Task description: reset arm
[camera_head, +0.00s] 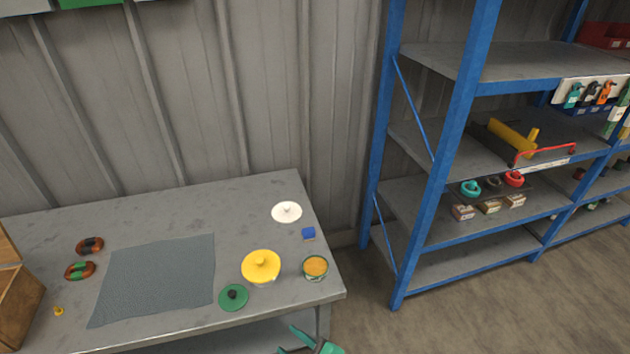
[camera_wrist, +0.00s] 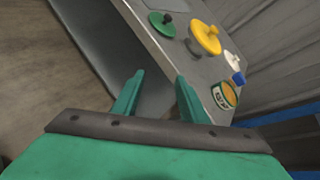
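My gripper shows in the wrist view (camera_wrist: 158,92) with its two green fingers apart and nothing between them. It is in front of the grey table's (camera_head: 185,205) front edge. In the head view only a teal part of my gripper (camera_head: 312,342) shows at the bottom edge, below the table's right front corner. On the table's right side are a yellow disc with a knob (camera_head: 261,266), a green disc with a dark knob (camera_head: 234,297), a white disc (camera_head: 287,212), a blue block (camera_head: 308,233) and an open green can with orange contents (camera_head: 315,267).
A grey mat (camera_head: 155,280) lies on the table, with two brown-and-coloured rings (camera_head: 89,246) to its left and a wooden box (camera_head: 15,300) at the left edge. A blue shelf rack (camera_head: 456,130) with tools stands right. Open floor (camera_head: 480,315) lies before it.

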